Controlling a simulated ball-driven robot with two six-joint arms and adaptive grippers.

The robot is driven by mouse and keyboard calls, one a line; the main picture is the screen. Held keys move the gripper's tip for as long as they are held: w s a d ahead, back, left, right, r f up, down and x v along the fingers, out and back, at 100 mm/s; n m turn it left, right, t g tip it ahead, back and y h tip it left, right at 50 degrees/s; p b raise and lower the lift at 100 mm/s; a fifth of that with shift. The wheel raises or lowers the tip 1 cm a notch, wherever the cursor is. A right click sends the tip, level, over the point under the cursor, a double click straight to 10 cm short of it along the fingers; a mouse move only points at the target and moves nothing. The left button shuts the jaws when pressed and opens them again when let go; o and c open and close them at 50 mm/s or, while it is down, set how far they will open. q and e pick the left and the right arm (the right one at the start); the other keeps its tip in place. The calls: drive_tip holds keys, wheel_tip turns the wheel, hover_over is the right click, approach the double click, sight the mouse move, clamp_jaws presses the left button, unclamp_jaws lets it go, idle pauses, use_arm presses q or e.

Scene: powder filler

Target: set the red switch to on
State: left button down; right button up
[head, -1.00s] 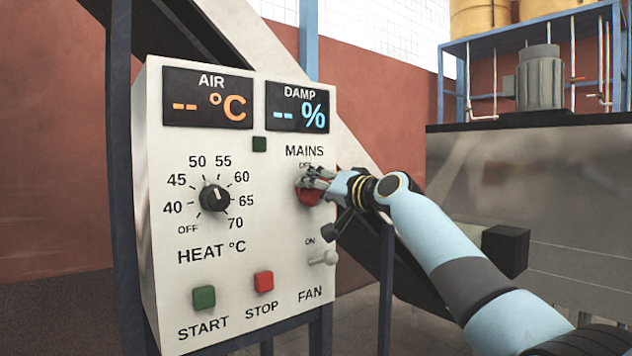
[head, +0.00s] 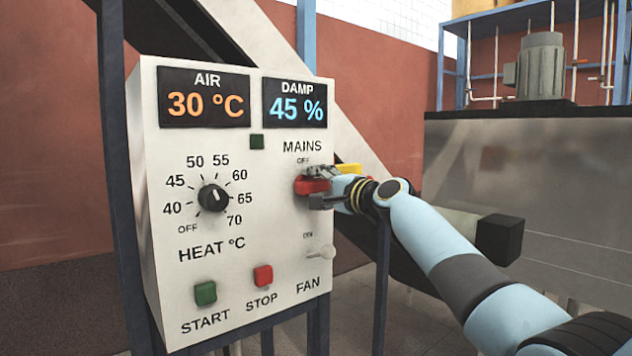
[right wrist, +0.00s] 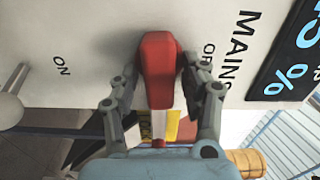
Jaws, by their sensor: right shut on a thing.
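The red switch (head: 312,186) sits under the word MAINS at the right side of the white panel (head: 245,225). In the right wrist view its red handle (right wrist: 158,70) lies between my two fingers. My right gripper (head: 322,187) is shut on the handle, one finger on each side; it also shows in the right wrist view (right wrist: 160,88). In the head view the handle lies about level, pointing right. My left gripper is out of view.
Lit displays (head: 204,104) read 30 °C and 45 %. A heat knob (head: 213,198), green START button (head: 205,293), red STOP button (head: 263,275) and FAN toggle (head: 320,252) share the panel. A metal tank (head: 540,180) stands right.

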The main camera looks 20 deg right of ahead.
drive_tip(key=shift+f+m, duration=0.15)
drive_tip(key=shift+m, duration=0.25)
drive_tip(key=o, duration=0.7)
drive_tip(key=shift+o, duration=0.2)
drive_tip(key=v, duration=1.2)
